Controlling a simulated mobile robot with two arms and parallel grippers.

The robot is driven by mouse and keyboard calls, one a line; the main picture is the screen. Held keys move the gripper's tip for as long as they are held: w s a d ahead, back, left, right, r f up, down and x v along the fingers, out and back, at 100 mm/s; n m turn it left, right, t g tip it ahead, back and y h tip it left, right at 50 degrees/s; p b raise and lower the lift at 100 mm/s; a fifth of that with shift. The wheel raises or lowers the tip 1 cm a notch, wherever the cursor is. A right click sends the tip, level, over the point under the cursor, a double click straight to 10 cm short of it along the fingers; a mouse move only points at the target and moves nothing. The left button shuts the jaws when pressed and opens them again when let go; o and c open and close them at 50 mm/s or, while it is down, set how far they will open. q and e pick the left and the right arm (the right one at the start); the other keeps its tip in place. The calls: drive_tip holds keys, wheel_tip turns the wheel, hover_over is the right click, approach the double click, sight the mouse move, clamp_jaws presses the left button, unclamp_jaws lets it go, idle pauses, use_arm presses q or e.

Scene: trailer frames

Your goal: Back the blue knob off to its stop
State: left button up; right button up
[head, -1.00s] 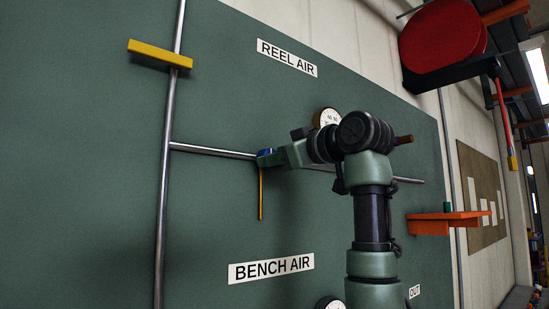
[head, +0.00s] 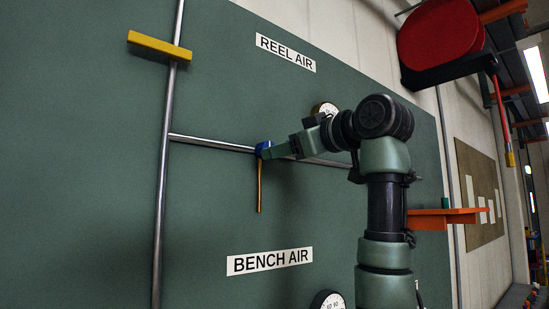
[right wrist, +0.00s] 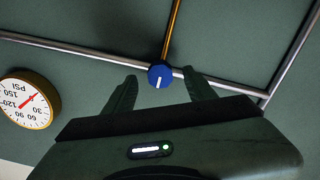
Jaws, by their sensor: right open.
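The blue knob (head: 263,148) sits on the horizontal steel pipe of the green panel, above a thin brass-coloured pipe that hangs down. In the right wrist view the knob (right wrist: 160,77) faces me, with a white pointer line on its face. In the right wrist view the right gripper (right wrist: 159,76) is open, one finger on each side of the knob, with visible gaps between. Whether the fingertips reach past the knob's face is unclear. My left gripper is out of view.
A round PSI gauge (right wrist: 29,99) is beside the pipe, partly behind my arm in the head view. A yellow bracket (head: 159,47) crosses the vertical pipe (head: 163,190). An orange shelf (head: 447,218) projects at right.

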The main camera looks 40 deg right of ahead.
drive_tip(key=s+b, duration=0.1)
drive_tip(key=s, duration=0.3)
drive_tip(key=shift+d, duration=0.15)
drive_tip(key=shift+f, duration=0.1)
idle(0.3)
